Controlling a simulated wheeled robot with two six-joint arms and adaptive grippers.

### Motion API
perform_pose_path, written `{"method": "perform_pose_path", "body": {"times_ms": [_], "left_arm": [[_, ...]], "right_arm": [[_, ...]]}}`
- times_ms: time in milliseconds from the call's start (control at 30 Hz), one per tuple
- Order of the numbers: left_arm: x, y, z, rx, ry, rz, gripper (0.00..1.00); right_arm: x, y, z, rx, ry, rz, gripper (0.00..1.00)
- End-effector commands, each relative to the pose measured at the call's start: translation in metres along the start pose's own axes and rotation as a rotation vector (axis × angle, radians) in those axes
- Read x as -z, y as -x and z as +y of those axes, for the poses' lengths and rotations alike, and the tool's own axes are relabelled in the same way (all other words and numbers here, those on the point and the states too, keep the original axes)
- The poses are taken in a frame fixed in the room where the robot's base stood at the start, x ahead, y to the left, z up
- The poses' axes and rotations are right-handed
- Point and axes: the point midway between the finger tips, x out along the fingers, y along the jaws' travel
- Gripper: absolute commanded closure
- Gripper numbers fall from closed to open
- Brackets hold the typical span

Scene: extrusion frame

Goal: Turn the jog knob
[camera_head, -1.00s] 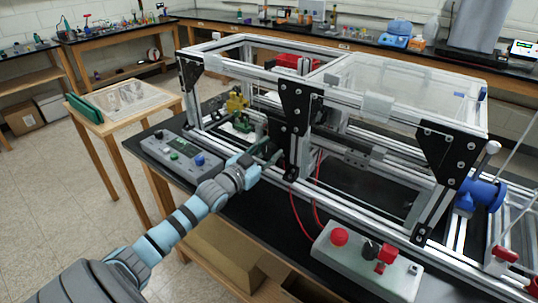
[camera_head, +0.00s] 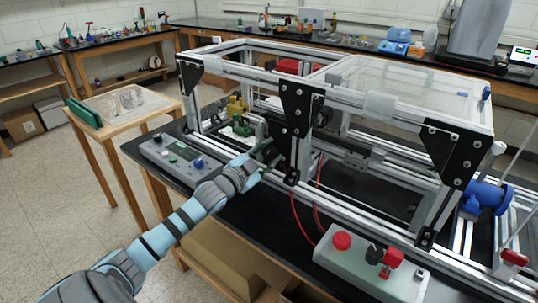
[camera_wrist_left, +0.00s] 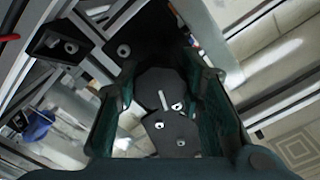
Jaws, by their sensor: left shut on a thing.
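My left gripper (camera_head: 268,151) reaches in to the near side of the metal frame, by its middle upright. In the left wrist view its two dark green fingers (camera_wrist_left: 162,100) stand on either side of a dark, many-sided knob (camera_wrist_left: 158,80) with a white pointer line, which looks like the jog knob. The gripper is shut on this knob. A black plate with bolts (camera_wrist_left: 172,135) lies beside it. In the head view the knob is hidden by the gripper and frame. My right gripper is not in view.
A grey control box (camera_head: 178,160) with small knobs and buttons sits left of my gripper. Another box (camera_head: 365,272) with a red button is at the front right. Red cables (camera_head: 296,215) hang near the frame. A small wooden table (camera_head: 122,100) stands at the left.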

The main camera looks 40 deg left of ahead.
Motion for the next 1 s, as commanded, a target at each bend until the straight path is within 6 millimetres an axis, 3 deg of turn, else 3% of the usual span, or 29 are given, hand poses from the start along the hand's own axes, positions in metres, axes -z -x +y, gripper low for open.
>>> {"method": "perform_pose_path", "body": {"times_ms": [167, 200, 233, 533, 633, 767, 833, 1000], "left_arm": [[-0.002, 0.000, 0.001, -0.001, 0.002, -0.004, 0.93], [-0.002, 0.000, 0.001, -0.001, 0.002, -0.004, 0.62], [-0.002, 0.000, 0.001, -0.001, 0.002, -0.004, 0.57], [0.000, 0.000, 0.000, -0.001, 0.008, -0.002, 0.56], [0.001, 0.000, -0.001, -0.001, 0.082, -0.003, 0.56], [0.006, 0.000, -0.004, 0.000, 0.421, -0.005, 0.56], [0.007, 0.000, -0.005, 0.002, 0.740, -0.004, 0.56], [0.004, 0.000, -0.001, 0.002, 1.392, -0.001, 0.56]], "right_arm": [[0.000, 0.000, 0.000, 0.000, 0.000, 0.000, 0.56], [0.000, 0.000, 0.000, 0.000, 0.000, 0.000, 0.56], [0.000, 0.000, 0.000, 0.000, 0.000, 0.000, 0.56], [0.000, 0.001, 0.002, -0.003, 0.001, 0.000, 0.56], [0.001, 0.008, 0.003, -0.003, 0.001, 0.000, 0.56], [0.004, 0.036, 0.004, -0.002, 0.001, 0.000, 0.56], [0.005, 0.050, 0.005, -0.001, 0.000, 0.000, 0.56], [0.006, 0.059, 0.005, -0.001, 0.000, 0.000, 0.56]]}}
